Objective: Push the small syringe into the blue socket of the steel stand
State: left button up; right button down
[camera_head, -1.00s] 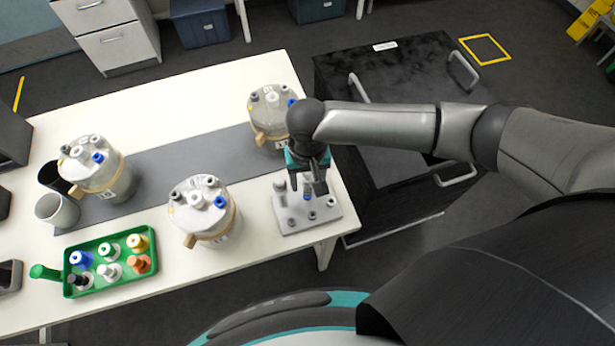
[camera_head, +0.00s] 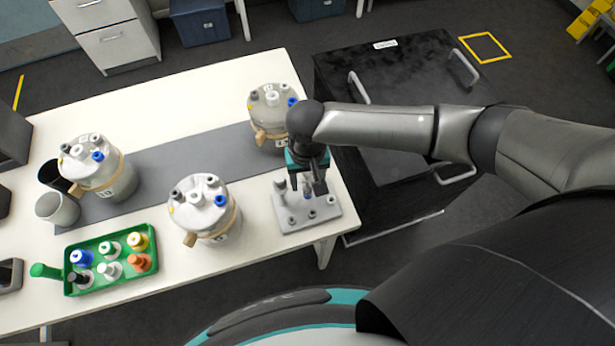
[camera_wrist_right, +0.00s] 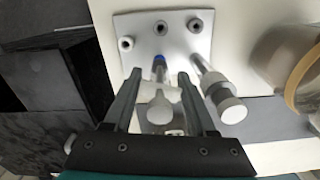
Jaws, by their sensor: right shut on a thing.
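The steel stand (camera_head: 328,209) sits at the table's right end, with several sockets in its plate. In the right wrist view, the stand (camera_wrist_right: 135,22) shows its blue socket (camera_wrist_right: 158,60). My right gripper (camera_head: 309,192) is above the stand, pointing down. In the wrist view, the right gripper (camera_wrist_right: 161,77) has the small syringe (camera_wrist_right: 159,108) between its fingers, plunger head toward the camera. The syringe lines up with the blue socket; how far its tip is in cannot be told. My left gripper is not in view.
A larger syringe (camera_wrist_right: 224,96) stands in the stand close beside the right finger. Lidded vessels (camera_head: 208,210) (camera_head: 272,115) (camera_head: 97,168) stand on the table. A green tray (camera_head: 110,284) with capped bottles and two cups (camera_head: 57,209) are at left.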

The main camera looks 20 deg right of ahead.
jog(key=shift+f, duration=0.15)
jog(key=shift+c, duration=0.6)
grip_release()
jog(key=shift+a, duration=0.1)
jog(key=shift+r, duration=0.5)
notch_tip(320, 180, up, 14)
jog(key=p, duration=0.2)
jog(key=shift+d+r, duration=0.15)
jog(key=shift+d, duration=0.05)
